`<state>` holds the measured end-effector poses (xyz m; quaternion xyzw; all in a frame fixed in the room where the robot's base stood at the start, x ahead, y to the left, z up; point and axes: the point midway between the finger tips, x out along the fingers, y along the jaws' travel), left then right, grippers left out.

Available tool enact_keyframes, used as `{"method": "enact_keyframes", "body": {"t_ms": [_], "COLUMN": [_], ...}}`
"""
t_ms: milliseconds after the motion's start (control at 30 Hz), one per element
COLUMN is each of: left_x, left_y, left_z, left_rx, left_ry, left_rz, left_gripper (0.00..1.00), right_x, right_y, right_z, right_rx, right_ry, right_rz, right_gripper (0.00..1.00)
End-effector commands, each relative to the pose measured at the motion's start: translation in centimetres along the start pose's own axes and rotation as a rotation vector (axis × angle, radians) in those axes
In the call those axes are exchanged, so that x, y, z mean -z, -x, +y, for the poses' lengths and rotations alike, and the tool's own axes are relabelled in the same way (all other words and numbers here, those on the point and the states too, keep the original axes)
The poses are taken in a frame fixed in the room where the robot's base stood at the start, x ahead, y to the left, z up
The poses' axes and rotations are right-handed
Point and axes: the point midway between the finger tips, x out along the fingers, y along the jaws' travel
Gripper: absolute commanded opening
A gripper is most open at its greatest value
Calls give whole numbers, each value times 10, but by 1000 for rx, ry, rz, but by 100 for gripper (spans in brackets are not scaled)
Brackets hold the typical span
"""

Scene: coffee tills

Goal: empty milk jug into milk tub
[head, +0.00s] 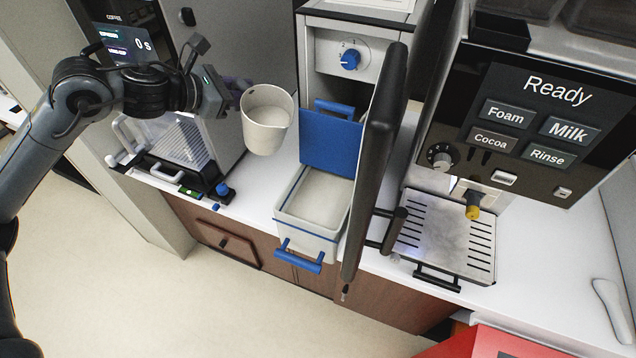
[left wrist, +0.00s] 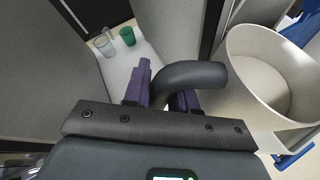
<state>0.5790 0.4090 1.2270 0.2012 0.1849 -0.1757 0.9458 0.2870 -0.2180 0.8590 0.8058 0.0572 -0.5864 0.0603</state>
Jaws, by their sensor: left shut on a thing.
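The milk jug (head: 264,136) is a pale beige, cup-like vessel, held in the air to the upper left of the milk tub. It looks roughly upright, with its open top towards the head camera. My left gripper (head: 234,92) is shut on the jug's dark handle, which shows between purple fingers in the left wrist view (left wrist: 195,75). The jug's body (left wrist: 248,80) fills the right of that view. The milk tub (head: 308,243) is a pale open box with a blue front handle, pulled out below a blue panel. My right gripper is not in view.
A tall black open door (head: 378,160) stands just right of the tub. Beyond it is a coffee machine with a drip tray (head: 445,232). A cabinet with a blue knob (head: 349,59) is behind the tub. A green cup (left wrist: 128,37) and a clear cup (left wrist: 106,45) stand left.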

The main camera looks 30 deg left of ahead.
Motion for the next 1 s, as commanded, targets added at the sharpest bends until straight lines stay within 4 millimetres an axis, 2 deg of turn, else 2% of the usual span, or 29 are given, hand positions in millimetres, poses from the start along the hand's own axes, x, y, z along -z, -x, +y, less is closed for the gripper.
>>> {"method": "enact_keyframes", "body": {"t_ms": [33,800,933,1000], "left_x": [-11,-76,-86,-79], "left_y": [5,32,36,33], "left_z": [3,5,0,0], "left_rx": [-3,-71,-95,-94], "left_ry": [-5,-170,-225,-220], "left_rz": [-3,32,44,45], "left_gripper": [0,0,0,0], "right_x": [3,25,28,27], "right_y": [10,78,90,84], "right_z": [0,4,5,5], "right_rx": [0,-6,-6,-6], "right_ry": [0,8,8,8], "right_rz": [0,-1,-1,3], "right_gripper": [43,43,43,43]}}
